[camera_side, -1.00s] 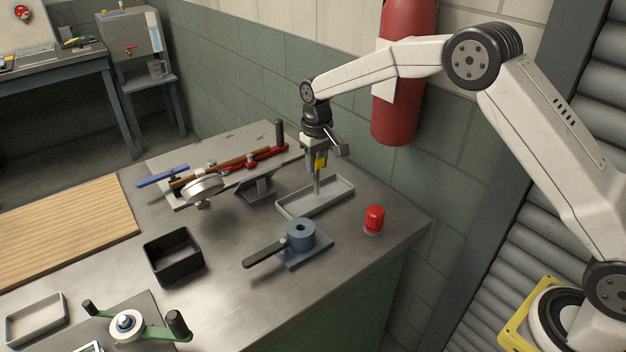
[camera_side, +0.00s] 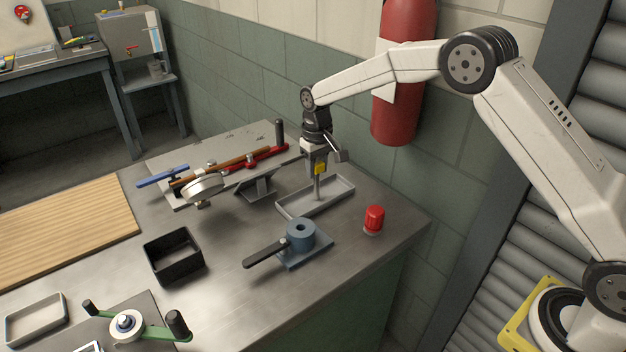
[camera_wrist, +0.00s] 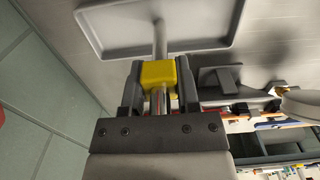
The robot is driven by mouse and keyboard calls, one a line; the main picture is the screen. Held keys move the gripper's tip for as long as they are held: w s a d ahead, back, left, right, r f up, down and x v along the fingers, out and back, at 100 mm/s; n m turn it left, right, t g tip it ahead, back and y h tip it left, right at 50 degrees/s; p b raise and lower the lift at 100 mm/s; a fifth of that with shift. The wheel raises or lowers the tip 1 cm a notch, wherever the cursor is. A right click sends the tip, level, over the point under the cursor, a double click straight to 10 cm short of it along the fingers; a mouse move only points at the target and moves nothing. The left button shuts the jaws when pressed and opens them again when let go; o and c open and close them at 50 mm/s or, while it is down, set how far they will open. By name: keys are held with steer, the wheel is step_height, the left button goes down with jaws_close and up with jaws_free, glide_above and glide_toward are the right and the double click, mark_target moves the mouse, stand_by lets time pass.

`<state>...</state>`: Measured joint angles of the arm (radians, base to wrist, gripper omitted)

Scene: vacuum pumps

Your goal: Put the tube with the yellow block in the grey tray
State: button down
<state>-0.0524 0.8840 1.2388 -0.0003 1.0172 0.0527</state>
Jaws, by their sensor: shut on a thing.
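My gripper (camera_side: 319,166) points down above the grey tray (camera_side: 341,192) and is shut on the tube with the yellow block (camera_side: 320,169). The yellow block sits between the fingers, and the metal tube hangs upright below it over the tray. In the wrist view the yellow block (camera_wrist: 158,73) shows between the jaws (camera_wrist: 158,88), and the tube reaches towards the tray (camera_wrist: 101,50). I cannot tell whether the tube's lower end touches the tray floor.
A blue round fixture with a black handle (camera_side: 300,235) stands in front of the tray. A red button (camera_side: 374,218) is to its right. A black open box (camera_side: 172,256) and another grey tray (camera_side: 36,318) lie further left.

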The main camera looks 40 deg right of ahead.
steer(key=shift+f, duration=0.2)
steer(key=shift+c, duration=1.3)
jaws_free()
steer(key=shift+r, duration=3.9)
jaws_close()
